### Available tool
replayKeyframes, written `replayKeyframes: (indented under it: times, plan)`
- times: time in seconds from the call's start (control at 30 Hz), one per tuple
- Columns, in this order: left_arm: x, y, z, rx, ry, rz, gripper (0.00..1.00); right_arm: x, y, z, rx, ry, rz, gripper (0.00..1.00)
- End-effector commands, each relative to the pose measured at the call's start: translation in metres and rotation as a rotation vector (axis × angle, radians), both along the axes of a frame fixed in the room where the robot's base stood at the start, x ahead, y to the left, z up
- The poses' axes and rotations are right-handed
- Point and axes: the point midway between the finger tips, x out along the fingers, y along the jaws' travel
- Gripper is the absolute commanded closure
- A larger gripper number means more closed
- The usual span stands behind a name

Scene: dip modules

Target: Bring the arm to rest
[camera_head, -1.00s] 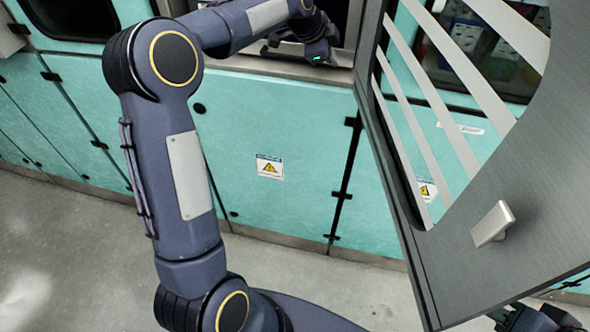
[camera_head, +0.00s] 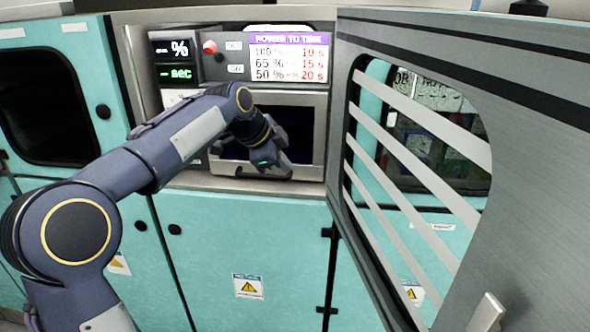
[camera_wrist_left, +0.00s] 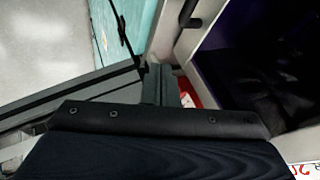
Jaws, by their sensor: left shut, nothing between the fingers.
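My left arm comes in from the left in the head view, bent at the elbow. My left gripper (camera_head: 275,166) is in front of the dark opening of the wall unit, near its lower edge. It is shut and empty. In the left wrist view its closed fingers (camera_wrist_left: 159,86) show past the dark wrist housing, with nothing held. My right gripper is out of view.
The unit has a control panel with a power-to-time chart (camera_head: 289,57) and a red button (camera_head: 210,47). Teal cabinets (camera_head: 190,240) lie below.

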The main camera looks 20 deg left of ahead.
Motion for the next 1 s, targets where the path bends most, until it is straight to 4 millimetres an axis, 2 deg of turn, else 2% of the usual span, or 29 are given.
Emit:
replayKeyframes:
  times: [0.17,0.27,0.37,0.47,0.6,0.7,0.83,0.9,1.0]
  plan:
    - [-0.004,0.001,0.003,-0.002,0.003,0.003,1.00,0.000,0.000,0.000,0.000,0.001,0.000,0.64]
    - [-0.019,0.001,0.003,-0.027,0.019,0.043,1.00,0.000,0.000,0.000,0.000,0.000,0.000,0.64]
    - [-0.059,0.000,0.001,-0.093,0.061,0.149,1.00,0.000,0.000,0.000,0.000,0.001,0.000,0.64]
    - [-0.118,-0.003,-0.013,-0.203,0.128,0.320,1.00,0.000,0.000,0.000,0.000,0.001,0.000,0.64]
    - [-0.206,-0.012,-0.051,-0.385,0.235,0.595,1.00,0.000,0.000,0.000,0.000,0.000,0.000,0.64]
    - [-0.262,-0.022,-0.087,-0.513,0.310,0.778,1.00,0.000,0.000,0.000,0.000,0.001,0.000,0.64]
    - [-0.313,-0.037,-0.129,-0.644,0.392,0.961,1.00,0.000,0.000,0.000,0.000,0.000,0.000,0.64]
    - [-0.330,-0.044,-0.145,-0.693,0.424,1.029,1.00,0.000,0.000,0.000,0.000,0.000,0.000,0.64]
    - [-0.343,-0.050,-0.160,-0.731,0.451,1.083,1.00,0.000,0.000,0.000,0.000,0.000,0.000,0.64]
